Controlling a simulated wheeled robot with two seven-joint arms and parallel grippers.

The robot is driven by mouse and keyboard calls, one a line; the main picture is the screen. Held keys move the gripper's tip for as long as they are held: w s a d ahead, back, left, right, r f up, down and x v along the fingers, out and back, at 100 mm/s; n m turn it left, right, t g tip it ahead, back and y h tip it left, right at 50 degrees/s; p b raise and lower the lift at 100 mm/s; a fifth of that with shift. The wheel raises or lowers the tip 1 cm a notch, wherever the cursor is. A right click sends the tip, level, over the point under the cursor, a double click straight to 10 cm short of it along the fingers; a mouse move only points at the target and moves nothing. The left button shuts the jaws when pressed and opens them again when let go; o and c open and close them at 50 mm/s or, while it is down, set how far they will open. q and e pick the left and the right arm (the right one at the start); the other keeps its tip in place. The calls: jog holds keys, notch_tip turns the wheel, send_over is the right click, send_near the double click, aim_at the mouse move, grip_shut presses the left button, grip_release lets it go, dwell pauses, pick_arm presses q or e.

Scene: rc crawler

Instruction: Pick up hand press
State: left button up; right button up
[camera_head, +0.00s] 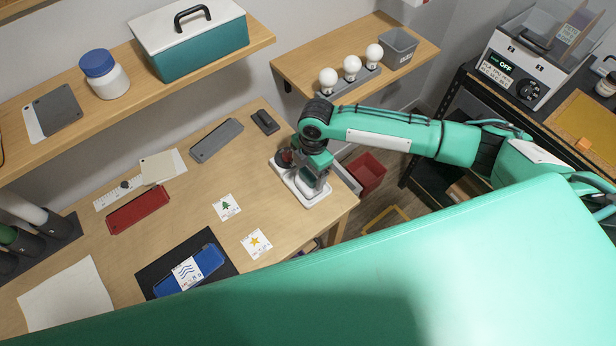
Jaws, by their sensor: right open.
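What looks like the hand press (317,198) stands near the right end of the wooden table. It has a white base with rounded corners, and a dark round part shows at its left. My right arm reaches in from the right and bends down over it. My right gripper (310,184) points down at the press and is open. It hides much of the press's middle, and I cannot tell whether the fingers touch it. My left gripper is not in view.
Cards with a tree (226,207) and a star (256,243) lie left of the press. A red case (138,210), a blue case (203,265), a grey case (216,140) and a small black object (265,122) are on the table. A shelf with bulbs (352,68) hangs behind.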

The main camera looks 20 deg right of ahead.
jog(key=shift+f, duration=0.8)
jog(key=c, duration=1.1)
jog(key=shift+r, duration=0.1)
